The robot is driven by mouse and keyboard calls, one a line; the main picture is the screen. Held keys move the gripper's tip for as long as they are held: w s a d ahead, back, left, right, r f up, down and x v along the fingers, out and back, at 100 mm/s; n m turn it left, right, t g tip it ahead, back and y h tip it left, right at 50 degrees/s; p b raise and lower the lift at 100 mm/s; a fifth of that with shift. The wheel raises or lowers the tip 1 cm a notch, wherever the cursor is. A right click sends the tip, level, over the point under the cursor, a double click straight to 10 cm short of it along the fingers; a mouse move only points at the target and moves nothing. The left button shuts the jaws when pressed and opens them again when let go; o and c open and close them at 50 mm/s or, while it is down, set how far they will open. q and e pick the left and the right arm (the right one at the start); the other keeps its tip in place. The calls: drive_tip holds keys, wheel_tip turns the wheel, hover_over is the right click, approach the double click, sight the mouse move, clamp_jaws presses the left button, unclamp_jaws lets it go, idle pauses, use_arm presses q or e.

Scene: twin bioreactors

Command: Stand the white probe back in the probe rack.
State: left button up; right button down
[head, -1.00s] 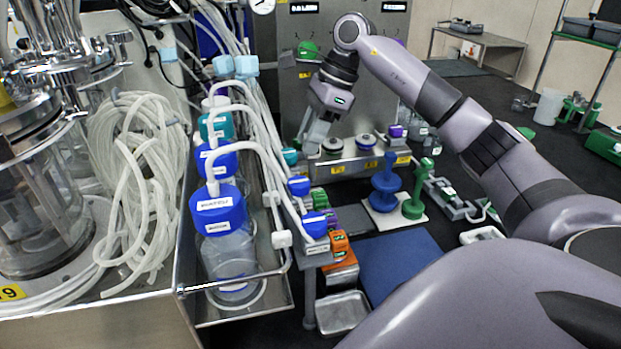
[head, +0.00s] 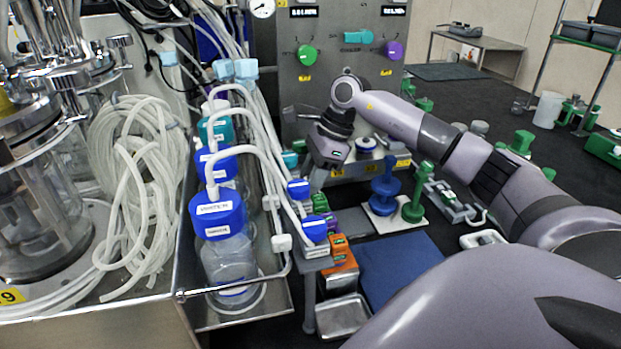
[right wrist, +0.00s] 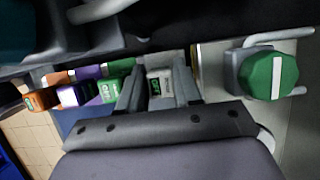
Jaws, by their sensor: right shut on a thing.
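My right gripper (right wrist: 158,92) is shut on the white probe (right wrist: 160,85), a pale block with a green-marked label seen between the fingers in the right wrist view. A row of similar blocks, orange (right wrist: 42,99), purple (right wrist: 75,95) and green (right wrist: 112,90), lies just left of it. In the head view the right gripper (head: 318,182) is low, close behind the row of coloured probe heads (head: 335,240). The white probe is hidden there, and the rack under the row is mostly covered. I cannot tell whether the probe's lower end touches anything. My left gripper is not in view.
Bottles with blue caps (head: 218,212) and white tubing stand close left of the row. A blue stand (head: 385,188) and a green stand (head: 415,207) are on the right. A metal tray (head: 343,316) and a blue mat (head: 400,268) lie in front.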

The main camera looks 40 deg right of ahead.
drive_tip(key=shift+f, duration=0.35)
drive_tip(key=c, duration=1.1)
unclamp_jaws()
drive_tip(key=shift+o, duration=0.2)
drive_tip(key=shift+r, duration=0.1)
drive_tip(key=shift+d+r, duration=0.15)
drive_tip(key=shift+r, duration=0.45)
drive_tip(key=v, duration=1.1)
drive_tip(key=shift+s+d+r, duration=0.1)
drive_tip(key=shift+s, duration=0.1)
